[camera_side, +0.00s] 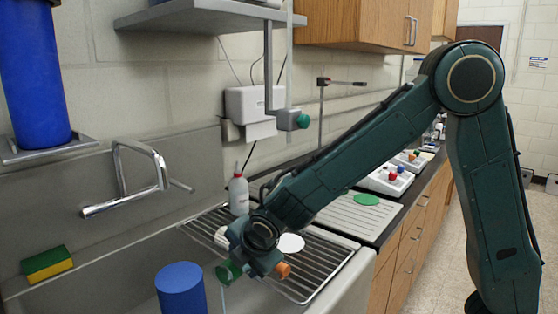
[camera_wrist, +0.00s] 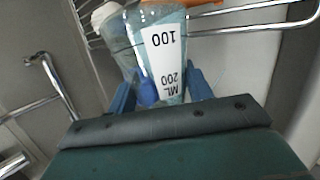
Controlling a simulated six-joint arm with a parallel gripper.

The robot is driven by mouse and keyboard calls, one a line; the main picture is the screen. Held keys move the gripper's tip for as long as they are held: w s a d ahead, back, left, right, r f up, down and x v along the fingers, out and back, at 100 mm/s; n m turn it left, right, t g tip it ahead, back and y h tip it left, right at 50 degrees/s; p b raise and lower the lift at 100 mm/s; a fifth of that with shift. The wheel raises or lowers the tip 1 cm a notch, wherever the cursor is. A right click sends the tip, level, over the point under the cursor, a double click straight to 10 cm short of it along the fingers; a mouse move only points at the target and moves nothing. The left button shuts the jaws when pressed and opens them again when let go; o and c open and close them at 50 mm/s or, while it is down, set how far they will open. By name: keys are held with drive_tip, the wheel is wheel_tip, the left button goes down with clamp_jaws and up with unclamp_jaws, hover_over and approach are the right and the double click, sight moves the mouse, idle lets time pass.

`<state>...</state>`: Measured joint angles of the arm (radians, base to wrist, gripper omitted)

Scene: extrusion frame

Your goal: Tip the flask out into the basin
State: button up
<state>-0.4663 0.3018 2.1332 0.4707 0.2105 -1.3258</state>
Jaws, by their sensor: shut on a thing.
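My gripper (camera_side: 262,262) is low over the basin (camera_side: 345,287), in front of the wire rack. The flask holds or shows a pale blue tint. In the side view, a green round part (camera_side: 229,271) and an orange part (camera_side: 283,269) show on either side of my gripper. A thin pale blue streak (camera_side: 223,298) hangs below the green part. The flask's mouth is not clear.
A wire rack (camera_side: 320,262) lies behind my gripper, with a white squeeze bottle (camera_side: 238,194) at its back. A blue cylinder (camera_side: 181,290) stands at front left. A chrome faucet (camera_side: 130,190) and a yellow-green sponge (camera_side: 47,264) are further left.

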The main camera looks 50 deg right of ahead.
drive_tip(key=shift+a+f+n+h+p, duration=0.15)
drive_tip(key=shift+n+h+p, duration=0.05)
drive_tip(key=shift+h+p, duration=0.3)
drive_tip(key=shift+a+f+n+h+p, duration=0.1)
drive_tip(key=shift+a+n+h+p, duration=0.1)
drive_tip(key=shift+h+p, duration=0.25)
idle(1.6)
drive_tip(key=shift+r+t+h, duration=0.1)
drive_tip(key=shift+t+h, duration=0.2)
drive_tip(key=shift+h, duration=0.05)
drive_tip(key=shift+r, duration=0.15)
drive_tip(key=shift+d+f, duration=0.2)
drive_tip(key=shift+d+r+m+y, duration=0.2)
drive_tip(key=shift+r+m+y, duration=0.1)
drive_tip(key=shift+y, duration=0.7)
drive_tip(key=shift+g+y, duration=0.4)
drive_tip(key=shift+y, duration=0.1)
